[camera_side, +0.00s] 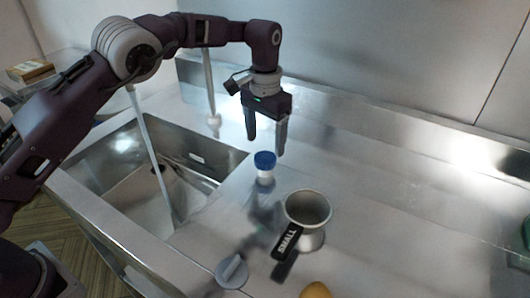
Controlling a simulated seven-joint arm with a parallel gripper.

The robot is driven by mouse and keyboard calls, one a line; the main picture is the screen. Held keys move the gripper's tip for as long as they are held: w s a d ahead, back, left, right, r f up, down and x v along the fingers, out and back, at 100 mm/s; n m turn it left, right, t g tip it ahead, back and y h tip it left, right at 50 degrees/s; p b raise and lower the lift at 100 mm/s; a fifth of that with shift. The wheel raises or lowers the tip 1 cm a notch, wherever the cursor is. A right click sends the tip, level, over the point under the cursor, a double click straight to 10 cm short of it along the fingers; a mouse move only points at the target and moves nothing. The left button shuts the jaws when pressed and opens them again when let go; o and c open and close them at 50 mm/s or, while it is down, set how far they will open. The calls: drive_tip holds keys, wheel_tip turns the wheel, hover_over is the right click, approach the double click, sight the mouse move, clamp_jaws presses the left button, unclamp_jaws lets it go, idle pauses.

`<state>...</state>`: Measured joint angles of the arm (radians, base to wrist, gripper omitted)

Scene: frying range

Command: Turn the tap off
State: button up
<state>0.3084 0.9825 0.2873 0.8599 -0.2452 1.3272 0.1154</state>
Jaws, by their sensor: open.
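A thin stream of water (150,140) falls into the steel sink (112,160) at left. A slim upright tap pipe (209,90) with a pale base (214,121) stands behind the sink. My arm covers its upper part and the spout, and I cannot make out a tap handle there. My gripper (266,135) is open and empty, pointing down above the counter to the right of the pipe, apart from it.
A blue-lidded jar (265,167) stands below my gripper. A metal cup labelled SMALL (307,207), a grey ridged disc (232,271) and a partly cut-off yellow-orange object (316,291) are nearer the front. The counter's right side is mostly clear.

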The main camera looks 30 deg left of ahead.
sight(265, 157)
wheel_tip(265, 157, down, 5)
drive_tip(key=shift+r, duration=0.1)
drive_tip(key=c, duration=1.4)
drive_tip(key=m, duration=0.4)
drive_tip(key=shift+r+m, duration=0.1)
drive_tip(key=shift+m, duration=1.9)
drive_tip(key=shift+o, duration=0.2)
drive_tip(key=shift+m, duration=0.3)
drive_tip(key=o, duration=1.4)
drive_tip(key=shift+c, duration=0.2)
